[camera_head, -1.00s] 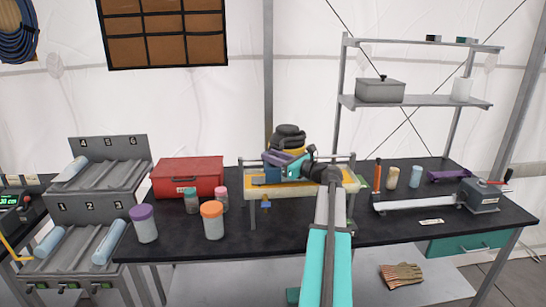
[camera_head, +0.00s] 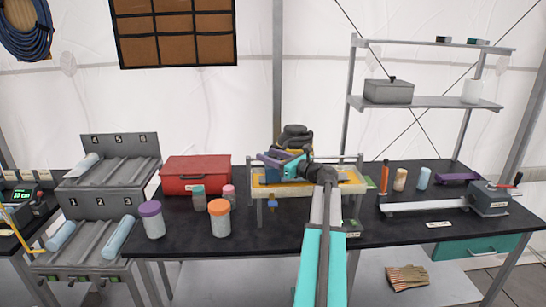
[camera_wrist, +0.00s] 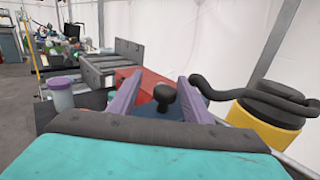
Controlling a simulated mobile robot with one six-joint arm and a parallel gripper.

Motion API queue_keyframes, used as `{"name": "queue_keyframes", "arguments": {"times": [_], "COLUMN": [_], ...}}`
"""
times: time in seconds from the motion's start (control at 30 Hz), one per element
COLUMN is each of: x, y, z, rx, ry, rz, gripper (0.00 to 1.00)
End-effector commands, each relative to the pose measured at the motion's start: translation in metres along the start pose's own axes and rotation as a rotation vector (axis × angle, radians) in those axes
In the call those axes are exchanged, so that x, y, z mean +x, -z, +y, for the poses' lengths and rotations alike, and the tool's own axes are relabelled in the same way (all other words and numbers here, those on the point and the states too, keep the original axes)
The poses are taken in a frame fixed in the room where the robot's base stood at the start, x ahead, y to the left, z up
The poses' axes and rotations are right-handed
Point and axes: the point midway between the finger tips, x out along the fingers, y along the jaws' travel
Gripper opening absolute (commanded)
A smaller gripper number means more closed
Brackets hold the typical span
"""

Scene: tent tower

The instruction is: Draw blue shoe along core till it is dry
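My gripper (camera_head: 276,162), with purple fingers, is at the yellow-and-white tray stand (camera_head: 352,187) in the middle of the black table. In the wrist view its fingers (camera_wrist: 163,100) stand on both sides of a blue body with a dark knob (camera_wrist: 165,94), which looks like the blue shoe (camera_wrist: 180,110). The blue body fills the space between the fingers, so they appear shut on it. In the head view the shoe is mostly hidden by the gripper. The core is hard to make out on the tray; whether the shoe touches it, and any wetness, cannot be seen.
A yellow-and-black vacuum (camera_head: 295,138) stands behind the tray; its black hose (camera_wrist: 240,92) runs toward the gripper. A red box (camera_head: 195,175), purple-lidded jar (camera_head: 152,220) and orange-lidded jar (camera_head: 219,218) are left. An orange-handled tool (camera_head: 384,177) and grey lever device (camera_head: 488,200) are right.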

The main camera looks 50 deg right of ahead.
Motion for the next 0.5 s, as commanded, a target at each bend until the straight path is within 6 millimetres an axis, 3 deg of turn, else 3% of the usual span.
{"name": "queue_keyframes", "arguments": {"times": [0.33,0.5], "x": [-0.006,-0.02], "y": [0.001,0.002], "z": [-0.003,-0.004], "rx": [-0.001,-0.001], "ry": [0.008,0.01], "rz": [0.001,0.001], "gripper": [0.45,0.45]}}
